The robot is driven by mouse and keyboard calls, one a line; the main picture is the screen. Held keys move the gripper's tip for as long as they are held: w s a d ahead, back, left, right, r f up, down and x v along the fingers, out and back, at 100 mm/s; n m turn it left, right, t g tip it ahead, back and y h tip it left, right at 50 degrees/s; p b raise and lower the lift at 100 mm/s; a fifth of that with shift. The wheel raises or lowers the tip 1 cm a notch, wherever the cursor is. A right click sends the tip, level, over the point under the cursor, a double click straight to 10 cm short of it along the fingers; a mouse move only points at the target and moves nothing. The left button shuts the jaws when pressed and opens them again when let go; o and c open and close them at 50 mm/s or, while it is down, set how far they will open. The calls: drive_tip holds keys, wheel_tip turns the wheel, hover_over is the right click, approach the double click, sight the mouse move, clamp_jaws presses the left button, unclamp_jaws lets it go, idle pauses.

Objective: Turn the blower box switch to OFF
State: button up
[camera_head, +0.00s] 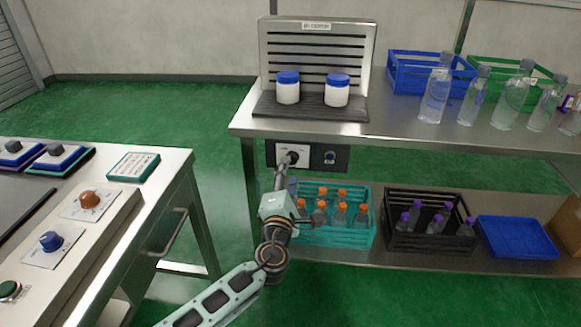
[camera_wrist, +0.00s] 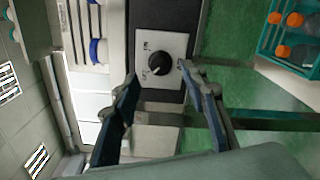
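The blower box (camera_head: 313,164) is a dark box mounted under the front edge of the steel bench. A white plate on its left part carries a black rotary switch (camera_wrist: 160,63), and marks too small to read surround it in the wrist view. My gripper (camera_head: 287,166) reaches up to this plate in the head view and partly hides the switch. In the wrist view my gripper (camera_wrist: 157,75) is open, with one finger on each side of the switch. No contact with the knob shows.
A second knob (camera_head: 330,157) sits right of the plate. A teal crate (camera_head: 345,238) of orange-capped bottles and a black crate (camera_head: 400,240) stand on the lower shelf. Two blue-lidded jars stand above, before the slotted steel panel (camera_head: 315,55). A control table (camera_head: 180,165) is at left.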

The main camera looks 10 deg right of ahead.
drive_tip(key=shift+v, duration=1.6)
